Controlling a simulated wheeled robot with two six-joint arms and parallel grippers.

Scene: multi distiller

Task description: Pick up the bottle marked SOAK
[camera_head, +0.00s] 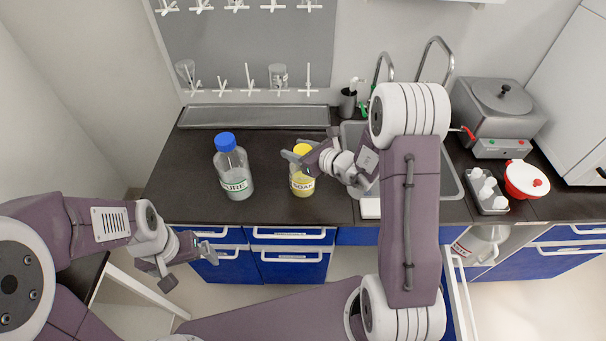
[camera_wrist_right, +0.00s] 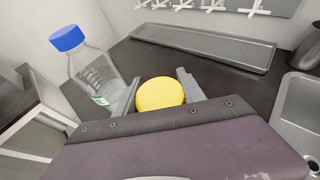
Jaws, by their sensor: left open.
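The bottle marked SOAK (camera_head: 302,184) stands upright on the dark counter, with a yellow cap and yellowish contents. Its yellow cap also shows in the right wrist view (camera_wrist_right: 160,94). My right gripper (camera_head: 296,152) is at the height of the cap. In the wrist view its two fingers lie on either side of the cap, spread open, and I see no firm grip. The fingers partly hide the bottle's top in the head view. My left gripper (camera_head: 188,262) is open and empty, low in front of the blue drawers.
A larger clear bottle with a blue cap (camera_head: 235,176) and a label reading "URE" stands to the left. A metal tray (camera_head: 255,117) lies behind. The sink (camera_head: 452,178), a dark cup (camera_head: 347,103) and a metal bath (camera_head: 498,115) are to the right.

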